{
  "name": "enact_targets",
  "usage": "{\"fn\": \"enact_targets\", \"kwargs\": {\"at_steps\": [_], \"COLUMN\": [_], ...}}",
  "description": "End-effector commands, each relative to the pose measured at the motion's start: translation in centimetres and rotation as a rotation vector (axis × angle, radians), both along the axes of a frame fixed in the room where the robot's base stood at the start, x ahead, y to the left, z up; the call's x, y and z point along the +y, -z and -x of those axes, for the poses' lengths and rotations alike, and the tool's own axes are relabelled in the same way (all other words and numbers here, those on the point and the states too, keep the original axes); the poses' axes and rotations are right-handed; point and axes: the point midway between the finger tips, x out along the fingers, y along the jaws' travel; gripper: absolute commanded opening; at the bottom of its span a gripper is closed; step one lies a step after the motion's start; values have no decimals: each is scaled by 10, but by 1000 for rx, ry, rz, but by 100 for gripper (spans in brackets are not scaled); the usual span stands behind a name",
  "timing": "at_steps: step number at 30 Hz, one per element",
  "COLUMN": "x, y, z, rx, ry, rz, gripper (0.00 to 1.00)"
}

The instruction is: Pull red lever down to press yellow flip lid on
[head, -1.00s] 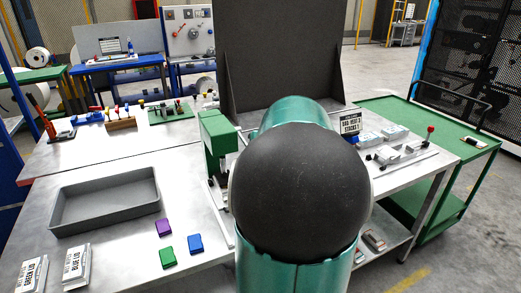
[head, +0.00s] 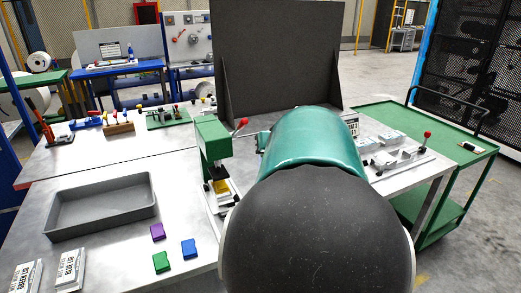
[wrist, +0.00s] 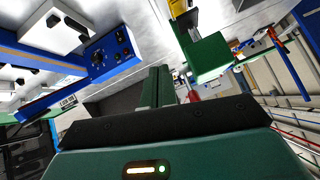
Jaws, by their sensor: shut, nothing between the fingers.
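A green press (head: 212,140) stands on the steel table, left of my arm. Its red lever (head: 241,123) has a round red knob and points up and to the right. My gripper (wrist: 157,75) is shut and empty, apart from the press. In the head view my arm hides the gripper.
A grey tray (head: 100,225) lies on the table at left. Purple (head: 157,231), green (head: 161,262) and blue (head: 189,248) pieces lie near it. A dark panel (head: 278,60) stands behind the press. A blue control box (wrist: 108,52) shows in the wrist view.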

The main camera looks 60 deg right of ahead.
Motion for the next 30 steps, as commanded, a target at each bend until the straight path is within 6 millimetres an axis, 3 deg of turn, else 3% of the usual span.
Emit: {"fn": "enact_targets", "kwargs": {"at_steps": [3,9,27,30], "x": [11,18,18,28], "y": [-5,-6,-6,-7], "z": [19,36,39,33], "rx": [-4,-2,-4,0], "ry": [2,2,3,-14], "rz": [4,3,5,0], "gripper": [0,0,0,0]}}
